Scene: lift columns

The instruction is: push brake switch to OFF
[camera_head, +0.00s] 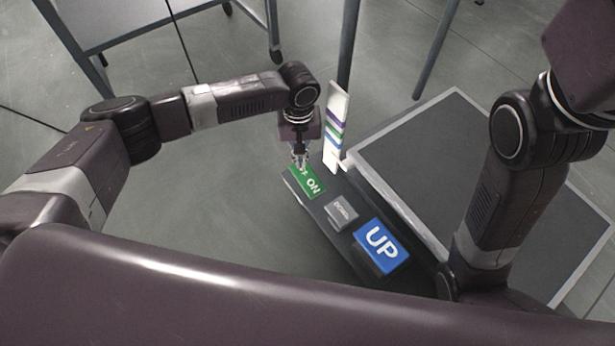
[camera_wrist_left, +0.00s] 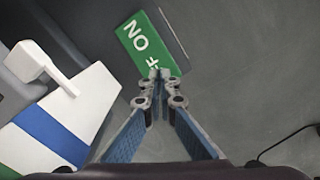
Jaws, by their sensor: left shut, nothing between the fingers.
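The brake switch (camera_head: 309,183) is a green rocker plate with white "ON" lettering at the far end of a dark control box. It also shows in the left wrist view (camera_wrist_left: 144,40), where the fingertips cover part of its lettering. My left gripper (camera_head: 300,163) is shut and empty, its tips at the far end of the green plate. In the left wrist view the closed fingertips (camera_wrist_left: 159,74) overlap the plate's near edge; I cannot tell whether they touch it. My right arm shows at the right, but its gripper is out of view.
On the same box are a grey button (camera_head: 341,211) and a blue "UP" button (camera_head: 381,244). A white upright lever with coloured stripes (camera_head: 335,130) stands close beside my left gripper. A dark platform (camera_head: 470,180) lies to the right. A table frame (camera_head: 120,30) stands at the back left.

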